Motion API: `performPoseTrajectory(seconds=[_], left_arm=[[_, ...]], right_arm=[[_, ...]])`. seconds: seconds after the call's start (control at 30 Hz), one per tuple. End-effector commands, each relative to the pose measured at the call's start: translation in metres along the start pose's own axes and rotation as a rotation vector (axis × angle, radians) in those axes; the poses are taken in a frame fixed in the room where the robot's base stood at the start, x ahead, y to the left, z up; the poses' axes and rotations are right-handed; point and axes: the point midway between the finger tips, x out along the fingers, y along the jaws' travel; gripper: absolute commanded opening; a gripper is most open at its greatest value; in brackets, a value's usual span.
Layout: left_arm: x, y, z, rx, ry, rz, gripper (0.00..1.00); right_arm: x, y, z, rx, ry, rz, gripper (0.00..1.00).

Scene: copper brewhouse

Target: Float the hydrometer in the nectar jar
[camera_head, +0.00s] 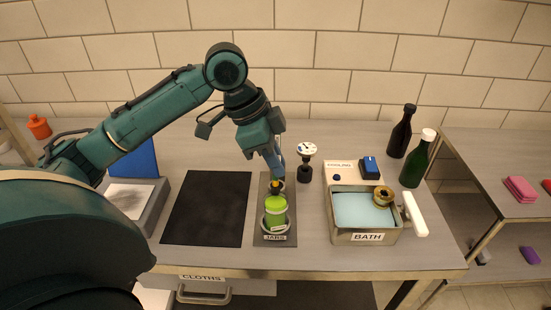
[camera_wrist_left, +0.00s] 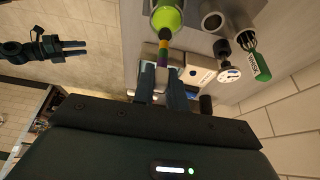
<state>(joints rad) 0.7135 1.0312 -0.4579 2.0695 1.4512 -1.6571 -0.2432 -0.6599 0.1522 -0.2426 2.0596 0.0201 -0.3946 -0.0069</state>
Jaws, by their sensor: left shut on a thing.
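My left gripper (camera_head: 277,183) points down over the rack labelled JARS (camera_head: 262,238) and is shut on the hydrometer (camera_head: 275,188). In the left wrist view the hydrometer's colour-banded stem (camera_wrist_left: 163,52) runs from between the fingers (camera_wrist_left: 161,88) to the bright green nectar jar (camera_wrist_left: 167,17). The jar (camera_head: 276,207) stands in the rack's front ring. The stem's lower end is over or inside the jar mouth; how deep it sits, I cannot tell. My right gripper (camera_wrist_left: 75,48) shows small at the left of the left wrist view, away from the jar.
A dial on a dark stand (camera_head: 306,152) is behind right of the rack. The BATH basin (camera_head: 342,237), with a brass ring (camera_head: 383,195) at its edge, is to the right. Two bottles (camera_head: 402,132) (camera_head: 418,160) stand farther right. A black mat (camera_head: 207,208) lies left.

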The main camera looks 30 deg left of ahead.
Motion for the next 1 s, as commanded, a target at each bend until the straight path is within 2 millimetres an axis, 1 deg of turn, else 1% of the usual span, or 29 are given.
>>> performPoseTrajectory(seconds=[0.03, 0.23, 0.6, 0.73, 1.0], left_arm=[[0.009, 0.000, 0.004, 0.000, 0.001, 0.000, 0.00], [0.020, 0.000, 0.008, -0.001, -0.001, 0.000, 0.00], [0.046, 0.000, 0.019, -0.002, 0.000, 0.000, 0.00], [0.050, 0.000, 0.020, -0.001, 0.000, -0.001, 0.00], [0.051, 0.000, 0.021, -0.001, 0.000, -0.001, 0.00]], right_arm=[[0.004, -0.002, 0.005, -0.008, 0.008, -0.009, 0.36], [0.001, -0.004, 0.004, -0.018, 0.017, -0.020, 0.36], [0.003, -0.007, 0.007, -0.021, 0.028, -0.028, 0.36], [0.003, -0.007, 0.006, -0.025, 0.031, -0.032, 0.36], [0.004, -0.007, 0.002, -0.029, 0.040, -0.034, 0.36]])
